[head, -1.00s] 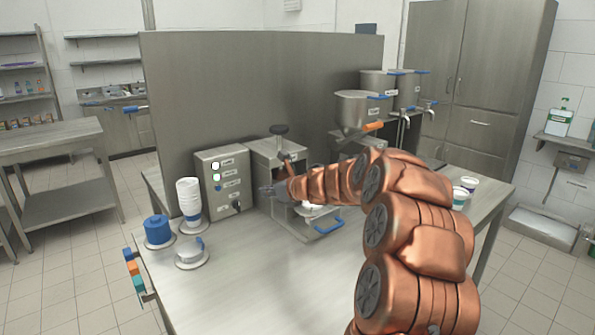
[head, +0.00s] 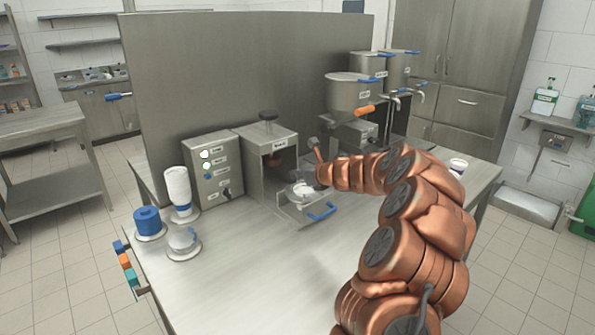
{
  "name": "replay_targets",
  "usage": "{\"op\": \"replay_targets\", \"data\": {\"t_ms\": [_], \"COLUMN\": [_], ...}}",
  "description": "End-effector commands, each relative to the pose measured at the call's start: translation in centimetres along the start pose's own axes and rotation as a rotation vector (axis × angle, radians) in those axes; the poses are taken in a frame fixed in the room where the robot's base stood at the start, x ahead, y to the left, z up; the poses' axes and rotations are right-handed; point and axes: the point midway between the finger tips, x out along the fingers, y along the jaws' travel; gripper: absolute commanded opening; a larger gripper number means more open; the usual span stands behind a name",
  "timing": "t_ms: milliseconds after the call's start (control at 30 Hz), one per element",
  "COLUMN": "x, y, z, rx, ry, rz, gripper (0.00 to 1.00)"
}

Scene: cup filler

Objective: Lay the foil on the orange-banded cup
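My gripper (head: 318,178) is small and grey at the end of my copper arm. It is just above and to the right of a pulled-out drawer (head: 305,213) with a blue handle. A pale round shape (head: 302,190), perhaps a cup rim or foil, shows in the drawer close to my fingers. I cannot tell whether they touch it or hold anything. No orange band can be made out on any cup. A small grey-white item (head: 183,239), possibly foil, sits on a white round base at the front left.
The drawer belongs to a steel press (head: 268,150) with a black knob. Left of it are a control box (head: 213,168), stacked white cups (head: 177,187) and a blue cylinder (head: 148,221). Steel hoppers (head: 352,92) stand behind right. A cup (head: 457,167) stands far right.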

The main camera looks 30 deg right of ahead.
Motion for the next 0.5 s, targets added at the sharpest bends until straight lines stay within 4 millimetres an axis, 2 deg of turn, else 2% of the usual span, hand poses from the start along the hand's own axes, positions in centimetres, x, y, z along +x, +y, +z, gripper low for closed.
{"op": "replay_targets", "data": {"t_ms": [500], "x": [1.4], "y": [-0.1], "z": [-3.8], "rx": [0.000], "ry": [0.000], "rz": [-0.002], "gripper": [0.00]}}
